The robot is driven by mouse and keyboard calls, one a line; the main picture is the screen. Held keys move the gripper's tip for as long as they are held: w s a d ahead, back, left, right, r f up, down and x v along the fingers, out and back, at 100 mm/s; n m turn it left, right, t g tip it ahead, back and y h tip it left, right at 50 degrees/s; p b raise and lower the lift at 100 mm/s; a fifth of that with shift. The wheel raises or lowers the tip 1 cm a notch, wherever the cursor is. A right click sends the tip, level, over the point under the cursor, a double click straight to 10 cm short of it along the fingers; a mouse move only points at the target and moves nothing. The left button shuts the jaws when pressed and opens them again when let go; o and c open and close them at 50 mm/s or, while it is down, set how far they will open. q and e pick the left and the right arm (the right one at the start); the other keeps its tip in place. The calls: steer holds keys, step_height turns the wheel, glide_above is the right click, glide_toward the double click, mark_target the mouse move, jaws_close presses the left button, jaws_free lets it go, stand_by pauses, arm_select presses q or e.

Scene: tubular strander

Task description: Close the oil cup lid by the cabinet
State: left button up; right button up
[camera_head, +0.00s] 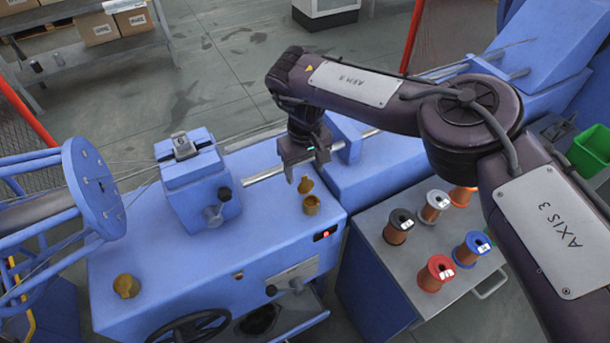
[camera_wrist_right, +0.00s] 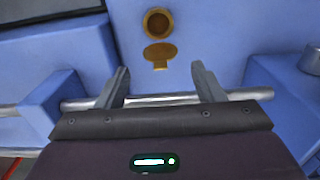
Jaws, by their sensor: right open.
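A small brass oil cup (camera_head: 311,205) stands on the blue machine top near its right edge, beside the cabinet (camera_head: 372,275). Its lid (camera_head: 306,186) is open, swung back toward my right gripper. In the right wrist view the round, dark cup mouth (camera_wrist_right: 158,23) shows at the top, with the lid (camera_wrist_right: 160,53) hanging open below it. My right gripper (camera_head: 307,168) is open and empty, just behind and above the lid. In the wrist view its fingers (camera_wrist_right: 160,72) stand on either side of the lid, apart from it. My left gripper is not in view.
A second brass cup (camera_head: 126,286) sits at the machine's front left. A blue block with a clamp (camera_head: 190,165) and a metal rod (camera_head: 262,175) lie left of my gripper. Several wire spools (camera_head: 436,273) stand on the cabinet. The machine top around the cup is clear.

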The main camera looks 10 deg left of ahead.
mark_target(305, 176)
step_height(305, 176, down, 5)
steer(key=shift+f, duration=0.1)
steer(key=shift+p, duration=0.4)
steer(key=c, duration=1)
